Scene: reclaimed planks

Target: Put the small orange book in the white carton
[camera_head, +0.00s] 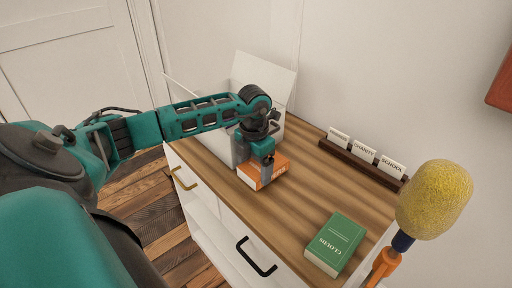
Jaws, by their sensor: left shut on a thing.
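The small orange book (250,182) is near the middle of the wooden dresser top, right in front of the white carton. My left gripper (262,172) comes down on it from above and is shut on it. The gripper covers part of the book, and I cannot tell whether the book touches the top. The white carton (262,76) stands open behind my left arm, with its flaps raised. The arm hides much of its walls and its inside. My right gripper is not in view.
A green book (336,243) lies at the front right of the dresser top (315,195). A dark rack (362,166) with several labelled cards stands along the wall. A yellow sponge-like head on an orange handle (434,199) rises at the right edge.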

